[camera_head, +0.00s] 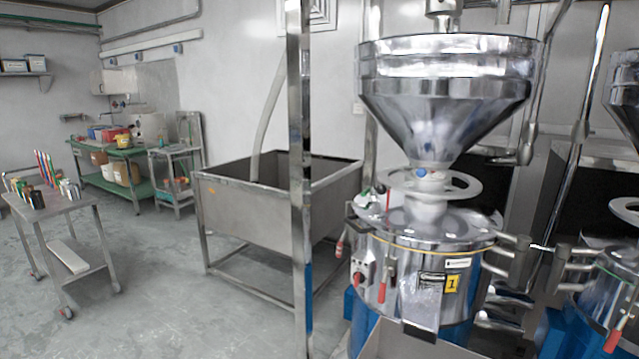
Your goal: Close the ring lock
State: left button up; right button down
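The steel bean grinder (420,265) stands right of centre, with a yellow "1" label and a wide steel hopper (445,85) above it. A pale ring-shaped handwheel (468,185) sits around the neck under the hopper. A thin yellow band runs around the drum just below its lid (440,221). A red-handled lever (381,288) hangs on the drum's front, and another red piece stands upright near the lid's left edge. I cannot tell which part is the ring lock or whether it is open. Neither gripper is in view.
A second similar machine (612,285) is cut off at the right edge. A steel post (299,180) stands left of the grinder, before a large steel bin (238,194). A cart (60,205) and a green table (112,152) are at the left. Floor between them is clear.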

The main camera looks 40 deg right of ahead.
aim_at(369, 190)
jog(key=z, duration=0.15)
jog(key=i, duration=1.3)
jog(key=z, duration=1.2)
jog(key=i, duration=0.75)
jog(key=z, duration=0.95)
